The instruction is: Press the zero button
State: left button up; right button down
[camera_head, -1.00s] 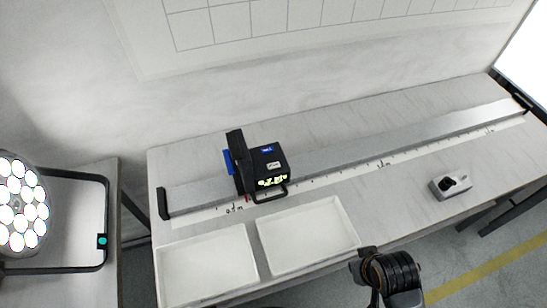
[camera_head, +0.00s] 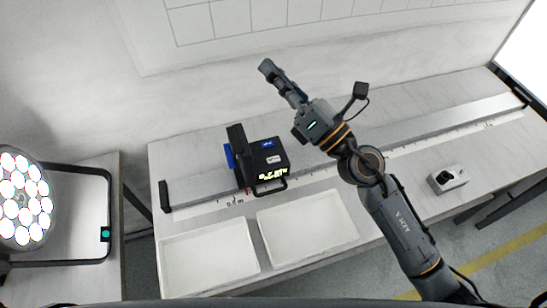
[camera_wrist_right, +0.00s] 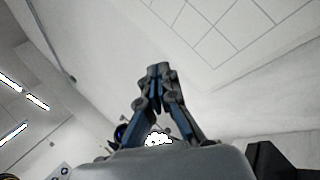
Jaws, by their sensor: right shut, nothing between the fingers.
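A black device (camera_head: 262,158) sits on the long grey rail on the table. It has a lit yellow-green display on its front, with digits too small to read, and blue and white labels on top. I cannot make out which part is the zero button. My right gripper (camera_head: 267,67) is shut and empty, held in the air with its fingers pointing up and left. In the picture it lies above the device, apart from it. In the right wrist view the fingertips (camera_wrist_right: 158,70) meet in front of the pale wall. My left gripper is not in view.
The rail (camera_head: 430,121) runs along the table with a scale beside it. Two white trays (camera_head: 258,235) lie in front of the device. A grey box with a black knob (camera_head: 447,179) stands at the right. A lamp with many round lights (camera_head: 22,205) is at the left.

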jog(key=a+f+n+g+y, duration=0.1)
jog(key=a+f+n+g, duration=0.25)
jog(key=n+g, duration=0.3)
jog(key=n+g+h, duration=0.4)
jog(key=n+h, duration=0.6)
jog(key=n, duration=0.2)
send_over(276, 160)
notch_tip(276, 160, down, 16)
jog(key=shift+r, duration=0.2)
jog(key=shift+f, duration=0.15)
notch_tip(276, 160, down, 8)
jog(key=b, duration=0.5)
jog(key=shift+b, duration=0.3)
jog(key=shift+f, duration=0.3)
jog(key=shift+b, duration=0.3)
jog(key=shift+f+b, duration=0.35)
jog(key=shift+b, duration=0.15)
